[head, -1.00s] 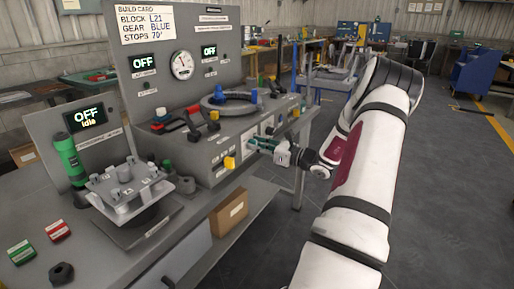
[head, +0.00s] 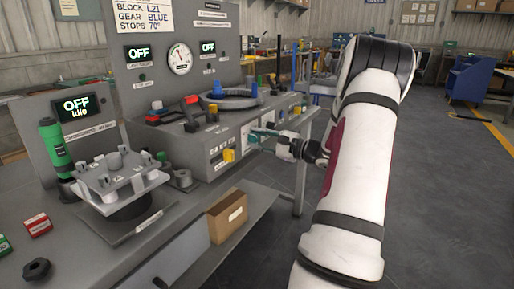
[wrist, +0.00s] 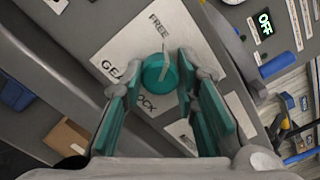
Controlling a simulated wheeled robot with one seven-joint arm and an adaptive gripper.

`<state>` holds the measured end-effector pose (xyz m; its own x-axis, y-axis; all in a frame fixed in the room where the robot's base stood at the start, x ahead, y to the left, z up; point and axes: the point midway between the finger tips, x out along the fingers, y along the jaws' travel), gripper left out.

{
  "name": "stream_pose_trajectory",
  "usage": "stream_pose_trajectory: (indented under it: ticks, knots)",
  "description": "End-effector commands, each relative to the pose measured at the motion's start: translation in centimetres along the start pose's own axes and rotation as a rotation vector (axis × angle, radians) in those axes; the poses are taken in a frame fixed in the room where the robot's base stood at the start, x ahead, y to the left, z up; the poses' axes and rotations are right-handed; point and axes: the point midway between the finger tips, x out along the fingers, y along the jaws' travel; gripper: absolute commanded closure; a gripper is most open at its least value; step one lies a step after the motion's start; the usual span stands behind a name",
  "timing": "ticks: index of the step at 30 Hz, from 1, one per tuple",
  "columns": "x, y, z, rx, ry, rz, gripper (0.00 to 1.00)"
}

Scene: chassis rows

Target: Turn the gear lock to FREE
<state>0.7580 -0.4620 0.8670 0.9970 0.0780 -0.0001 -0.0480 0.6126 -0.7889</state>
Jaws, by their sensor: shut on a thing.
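The gear lock is a round teal knob (wrist: 159,74) on a white plate (wrist: 112,53) marked GEAR LOCK, with FREE printed at its upper edge in the wrist view. A thin pale bar runs from the knob up towards the FREE word. My gripper (wrist: 160,80) is shut on the knob, one teal-padded finger on each side. In the head view my gripper (head: 266,137) is at the console's front face, right of the yellow knob (head: 229,155). The knob's marking and contact are too small to tell there.
The grey console (head: 205,140) carries a dark ring (head: 232,101) and red and black handles on top. A fixture plate (head: 112,172) and a green cylinder (head: 54,150) stand at left. A cardboard box (head: 228,217) sits below. Open floor lies at right.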

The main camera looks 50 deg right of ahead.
Motion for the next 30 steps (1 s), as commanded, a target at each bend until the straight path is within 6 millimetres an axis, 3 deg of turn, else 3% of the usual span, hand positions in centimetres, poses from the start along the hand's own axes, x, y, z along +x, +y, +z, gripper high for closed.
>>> stream_pose_trajectory:
  ticks: [12, 29, 30]
  knots:
    - [0.06, 0.16, -0.02, -0.2, -0.002, 0.001, 1.0]
    - [0.05, 0.1, 0.05, -0.229, -0.002, 0.002, 1.0]
    - [0.05, 0.11, 0.04, -0.229, -0.002, 0.002, 0.7]
